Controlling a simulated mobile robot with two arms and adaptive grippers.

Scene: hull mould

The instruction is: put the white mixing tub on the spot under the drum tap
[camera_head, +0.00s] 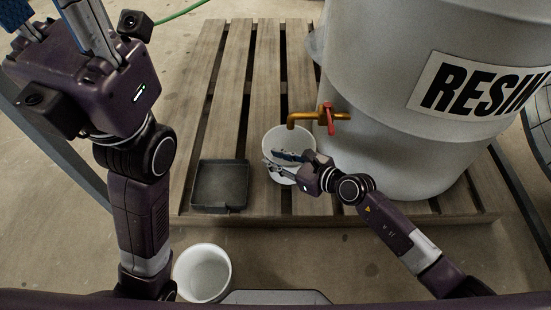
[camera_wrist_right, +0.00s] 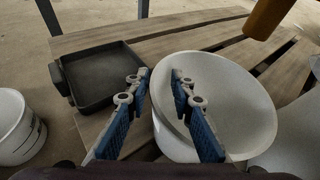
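A white tub (camera_head: 283,137) stands on the pallet just in front of and below the brass drum tap (camera_head: 312,116); it fills the middle of the right wrist view (camera_wrist_right: 235,100). My right gripper (camera_head: 272,161) is at its near left side. In the right wrist view its two blue fingers (camera_wrist_right: 159,77) are apart, on either side of the tub's left wall, with a gap between them. The spot under the tub is hidden. My left gripper (camera_head: 55,22) is raised at the upper left, its fingers wide apart and empty, far from the tub.
A black square tray (camera_head: 221,185) lies on the pallet left of the tub. Another white tub (camera_head: 203,273) stands on the floor in front of the pallet (camera_head: 238,60). The big grey resin drum (camera_head: 385,60) blocks the right. A green hose (camera_head: 183,12) lies behind.

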